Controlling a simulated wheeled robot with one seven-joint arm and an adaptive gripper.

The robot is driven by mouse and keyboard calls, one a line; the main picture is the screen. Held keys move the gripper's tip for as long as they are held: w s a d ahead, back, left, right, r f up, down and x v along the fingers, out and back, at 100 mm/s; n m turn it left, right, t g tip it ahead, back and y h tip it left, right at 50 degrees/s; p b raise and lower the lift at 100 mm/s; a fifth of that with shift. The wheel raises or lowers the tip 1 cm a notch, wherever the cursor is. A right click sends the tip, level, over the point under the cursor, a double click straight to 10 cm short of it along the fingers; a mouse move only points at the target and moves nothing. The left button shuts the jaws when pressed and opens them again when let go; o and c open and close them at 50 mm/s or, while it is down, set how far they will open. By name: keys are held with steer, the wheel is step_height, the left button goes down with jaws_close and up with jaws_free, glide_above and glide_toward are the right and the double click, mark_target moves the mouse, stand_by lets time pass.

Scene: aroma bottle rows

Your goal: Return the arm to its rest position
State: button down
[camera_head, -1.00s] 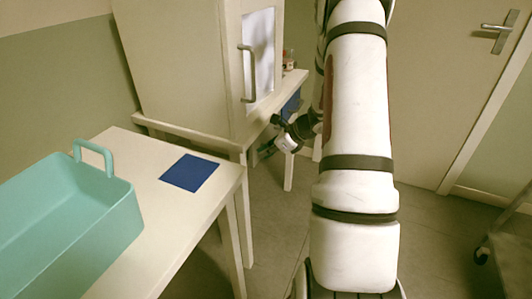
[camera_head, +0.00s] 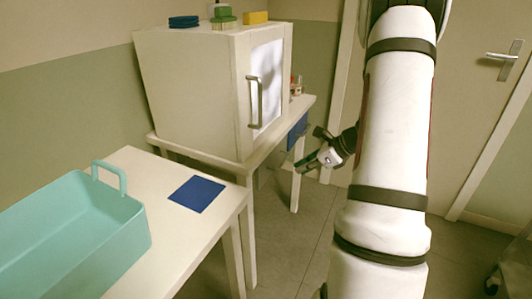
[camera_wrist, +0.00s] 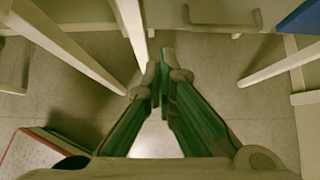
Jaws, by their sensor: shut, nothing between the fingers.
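My gripper (camera_head: 303,166) is at the end of my white arm, in free space in front of the cabinet's table and below its top. In the wrist view my gripper (camera_wrist: 159,88) points down toward the floor, its green-lined fingers closed together at the tips with nothing between them. My arm (camera_head: 395,110) rises upright at the right of the head view and hides part of the door behind it.
A white cabinet (camera_head: 195,90) stands on a table (camera_head: 270,148). A teal tray (camera_head: 125,232) and a blue mat (camera_head: 197,194) are on the nearer white table (camera_head: 165,238). Table legs surround the gripper in the wrist view. A red-edged object (camera_wrist: 42,153) lies low at left.

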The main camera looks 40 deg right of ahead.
steer(key=s+a+r+n+g+y, duration=0.1)
steer(key=a+r+n, duration=0.4)
steer(key=a, duration=0.3)
steer(key=s+a+r+n+g+y, duration=0.15)
steer(key=a+r+n, duration=0.3)
steer(key=a, duration=0.45)
steer(key=s+a+r+n+g, duration=0.1)
steer(key=a+r+n+g, duration=0.1)
steer(key=a+r+n, duration=0.45)
steer(key=s+a+r+n+g+h, duration=0.1)
steer(key=s+a+n+g+h, duration=0.1)
steer(key=s+a+n, duration=0.5)
steer(key=s+a+r+n+g+h, duration=0.1)
steer(key=s+a+n+h, duration=0.15)
steer(key=s+a, duration=0.45)
steer(key=s+d+n+h, duration=0.2)
steer(key=s+d+n, duration=0.3)
steer(key=s, duration=0.4)
step_height(320, 180, up, 19)
steer(key=a+t+p, duration=0.1)
steer(key=t+p, duration=0.2)
steer(key=p, duration=1.4)
steer(key=shift+w+a+n+p, duration=0.2)
steer(key=shift+w+n+p, duration=0.1)
steer(key=shift+n, duration=0.15)
steer(key=shift+t, duration=0.25)
